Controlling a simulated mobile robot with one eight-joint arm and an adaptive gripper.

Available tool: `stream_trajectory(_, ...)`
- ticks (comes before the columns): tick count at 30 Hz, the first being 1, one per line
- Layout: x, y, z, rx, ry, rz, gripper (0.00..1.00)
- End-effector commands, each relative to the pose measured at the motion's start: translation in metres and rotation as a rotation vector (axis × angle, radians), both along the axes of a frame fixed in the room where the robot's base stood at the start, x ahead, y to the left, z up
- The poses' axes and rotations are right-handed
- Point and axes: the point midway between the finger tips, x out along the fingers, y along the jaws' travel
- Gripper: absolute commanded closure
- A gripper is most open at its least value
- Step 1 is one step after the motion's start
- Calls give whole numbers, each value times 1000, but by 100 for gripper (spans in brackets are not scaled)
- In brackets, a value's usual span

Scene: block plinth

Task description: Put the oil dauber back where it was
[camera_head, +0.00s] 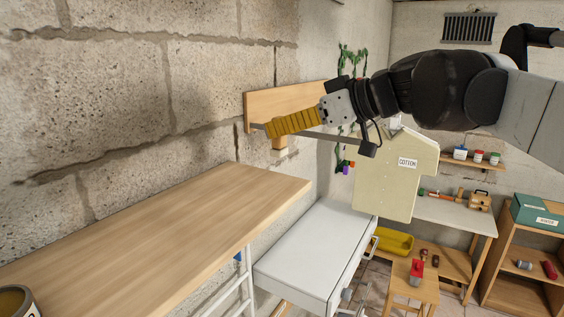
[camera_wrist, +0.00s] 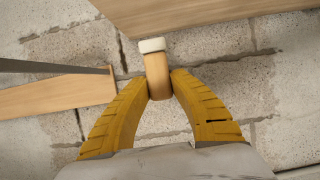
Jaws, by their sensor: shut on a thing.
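The oil dauber shows in the wrist view as a short wooden cylinder with a white end (camera_wrist: 156,68). My gripper (camera_wrist: 158,86) has its two yellow fingers closed on the wooden part from both sides, with the white end pointing away from the palm. In the head view my gripper (camera_head: 270,129) is in front of a wooden wall board (camera_head: 285,100), above and beyond the near wooden shelf's far end.
A thin grey bar (camera_head: 325,137) with a dark end block runs close below my gripper. The near wooden shelf (camera_head: 170,225) is mostly bare, with a tin (camera_head: 14,303) at its left end.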

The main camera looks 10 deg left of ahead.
Motion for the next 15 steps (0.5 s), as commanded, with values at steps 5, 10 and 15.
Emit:
stream_trajectory(5, -4, 41, -22, -1, -2, 3, 100)
stream_trajectory(10, -4, 58, -34, 1, -1, -1, 100)
stream_trajectory(15, -4, 59, -52, 0, -1, -2, 100)
